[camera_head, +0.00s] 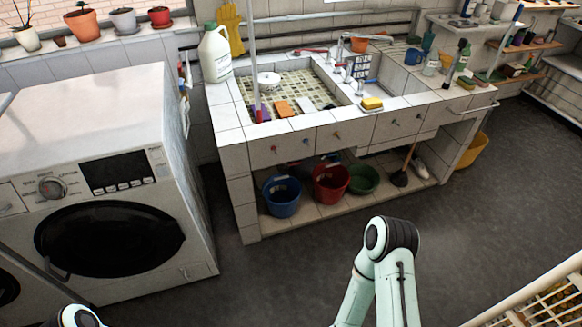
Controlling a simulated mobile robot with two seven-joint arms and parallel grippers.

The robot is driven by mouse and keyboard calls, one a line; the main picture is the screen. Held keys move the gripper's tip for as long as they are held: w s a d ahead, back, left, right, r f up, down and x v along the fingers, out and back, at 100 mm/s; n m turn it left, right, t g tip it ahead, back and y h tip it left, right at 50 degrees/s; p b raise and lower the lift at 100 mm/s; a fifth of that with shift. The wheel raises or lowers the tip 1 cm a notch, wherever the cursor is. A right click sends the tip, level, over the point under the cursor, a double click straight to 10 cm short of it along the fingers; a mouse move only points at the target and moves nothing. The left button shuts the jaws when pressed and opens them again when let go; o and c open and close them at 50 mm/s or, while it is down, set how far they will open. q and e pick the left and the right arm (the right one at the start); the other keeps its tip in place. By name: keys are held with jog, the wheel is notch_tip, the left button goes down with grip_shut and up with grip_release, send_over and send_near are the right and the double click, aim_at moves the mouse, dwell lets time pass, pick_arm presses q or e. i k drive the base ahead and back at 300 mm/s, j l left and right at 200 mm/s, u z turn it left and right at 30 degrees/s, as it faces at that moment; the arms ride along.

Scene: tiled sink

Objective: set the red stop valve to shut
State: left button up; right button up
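I cannot pick out the red stop valve with certainty. Small red and coloured parts (182,72) show on the wall side between the washing machine and the sink, too small to read. A red item (311,51) lies by the back edge of the sink near the taps. No valve position can be read. A bent part of my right arm shows at the bottom centre and a bit of my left arm at the bottom left. Neither gripper is in view.
A white washing machine (150,100) stands left of the tiled sink (290,128). Blue (282,205), red (331,190) and green (363,181) buckets sit on the shelf below. A yellow bucket (472,152) stands right. The floor (470,215) in front is clear.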

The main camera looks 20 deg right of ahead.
aim_at(286, 166)
jog(key=i+l+u, duration=0.45)
jog(key=i+l, duration=0.75)
jog(key=l, duration=0.1)
